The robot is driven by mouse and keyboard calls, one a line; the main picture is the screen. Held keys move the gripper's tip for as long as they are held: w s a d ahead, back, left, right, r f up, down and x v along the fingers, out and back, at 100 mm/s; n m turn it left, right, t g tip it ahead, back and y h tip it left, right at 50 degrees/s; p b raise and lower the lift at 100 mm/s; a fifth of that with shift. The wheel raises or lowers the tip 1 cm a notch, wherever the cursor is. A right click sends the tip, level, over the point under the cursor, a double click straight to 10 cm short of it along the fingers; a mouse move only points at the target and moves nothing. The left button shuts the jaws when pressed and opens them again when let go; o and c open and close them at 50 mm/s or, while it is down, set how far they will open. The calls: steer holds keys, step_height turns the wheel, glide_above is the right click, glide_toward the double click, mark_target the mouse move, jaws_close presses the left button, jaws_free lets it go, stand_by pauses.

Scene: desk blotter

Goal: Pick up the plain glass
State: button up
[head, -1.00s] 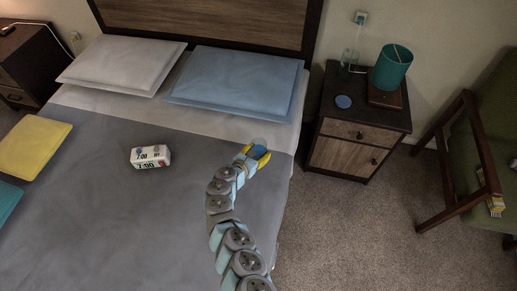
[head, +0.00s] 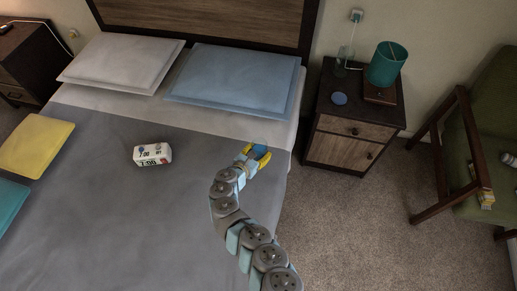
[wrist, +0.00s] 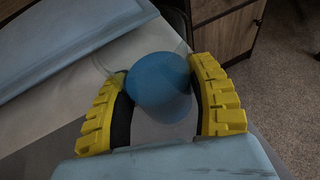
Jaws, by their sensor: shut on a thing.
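My gripper (head: 257,155) is over the right side of the bed, just below the blue pillow. Its yellow fingers (wrist: 160,104) are shut on a clear glass (head: 260,144). In the wrist view the glass shows as a faint see-through outline around a blue round area (wrist: 158,80) between the fingers. I cannot tell whether the blue is part of the glass, its contents or something against it. Another clear glass (head: 341,66) stands at the back of the right nightstand, beside the teal lamp.
The nightstand (head: 325,118) also holds a blue disc (head: 339,98) and a teal lamp (head: 386,64). The blue pillow (head: 235,78) is close to my gripper. A green armchair (head: 490,130) stands at the right.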

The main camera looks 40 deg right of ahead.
steer(key=shift+s+a+r, duration=0.2)
steer(key=shift+a, duration=0.05)
steer(key=shift+s+p, duration=0.3)
steer(key=shift+p, duration=0.05)
steer(key=shift+s+a+r, duration=0.3)
steer(key=shift+s, duration=0.05)
steer(key=shift+s+a+r+p, duration=0.25)
steer(key=shift+s+a+r, duration=0.15)
steer(key=shift+s, duration=0.35)
steer(key=shift+s+a+r+p, duration=0.2)
steer(key=shift+s+a+r, duration=0.15)
steer(key=shift+s+a, duration=0.3)
steer(key=shift+s+a+r+p, duration=0.25)
steer(key=shift+s+a+r, duration=0.1)
steer(key=shift+s, duration=0.5)
